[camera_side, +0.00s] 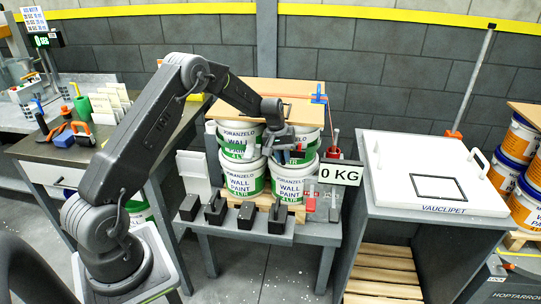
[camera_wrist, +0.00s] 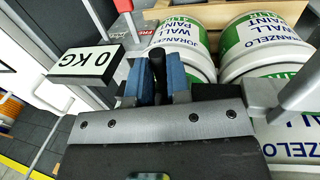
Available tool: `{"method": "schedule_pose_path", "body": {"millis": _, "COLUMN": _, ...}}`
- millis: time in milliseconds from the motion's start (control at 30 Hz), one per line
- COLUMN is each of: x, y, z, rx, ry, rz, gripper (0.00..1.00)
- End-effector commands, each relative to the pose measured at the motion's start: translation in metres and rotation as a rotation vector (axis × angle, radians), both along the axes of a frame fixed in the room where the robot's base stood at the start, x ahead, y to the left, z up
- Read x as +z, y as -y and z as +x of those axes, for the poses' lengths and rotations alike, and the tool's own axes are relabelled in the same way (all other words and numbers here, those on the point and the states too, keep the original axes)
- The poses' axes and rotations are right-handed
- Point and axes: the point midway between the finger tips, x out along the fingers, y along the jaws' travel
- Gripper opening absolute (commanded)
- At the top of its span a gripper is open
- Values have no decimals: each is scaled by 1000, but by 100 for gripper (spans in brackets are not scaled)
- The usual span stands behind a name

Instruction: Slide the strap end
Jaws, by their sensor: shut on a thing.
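White and green paint pails (camera_side: 242,181) stand stacked in two layers on a pallet, with a brown sheet (camera_side: 255,88) on top. An orange-red strap (camera_side: 321,92) with a blue piece shows at the sheet's right corner. My gripper (camera_side: 288,153) is in front of the stack, between the front pails. In the wrist view, my gripper (camera_wrist: 164,78) has blue pads shut on a narrow black piece (camera_wrist: 160,72). Whether this piece is the strap end cannot be told. The pails (camera_wrist: 170,42) lie close beyond and right of the pads.
A 0 KG sign (camera_side: 340,173) stands right of the pails. Several black blocks (camera_side: 248,214) line the bench's front edge. Red-handled tools (camera_side: 333,148) stand at its right. A white-topped cabinet (camera_side: 400,165) is further right. A dark bench (camera_side: 75,155) with tools is at left.

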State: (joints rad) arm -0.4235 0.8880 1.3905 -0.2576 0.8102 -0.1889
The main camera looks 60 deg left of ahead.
Motion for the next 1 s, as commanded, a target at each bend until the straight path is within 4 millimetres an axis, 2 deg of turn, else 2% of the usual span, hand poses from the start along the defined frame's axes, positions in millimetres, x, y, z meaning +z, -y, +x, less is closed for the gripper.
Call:
{"method": "schedule_pose_path", "body": {"millis": 100, "x": 0, "y": 10, "z": 10, "rx": -1, "ry": 3, "rz": 2, "gripper": 0}}
{"method": "schedule_pose_path", "body": {"millis": 400, "x": 1, "y": 11, "z": 11, "rx": 0, "ry": 3, "rz": 2, "gripper": 0}}
{"method": "schedule_pose_path", "body": {"millis": 433, "x": 1, "y": 10, "z": 11, "rx": 0, "ry": 4, "rz": 2, "gripper": 20}}
{"method": "schedule_pose_path", "body": {"millis": 667, "x": 0, "y": 10, "z": 10, "rx": 0, "ry": 2, "rz": 2, "gripper": 42}}
{"method": "schedule_pose_path", "body": {"millis": 1000, "x": 6, "y": 8, "z": 9, "rx": 1, "ry": 1, "rz": 3, "gripper": 42}}
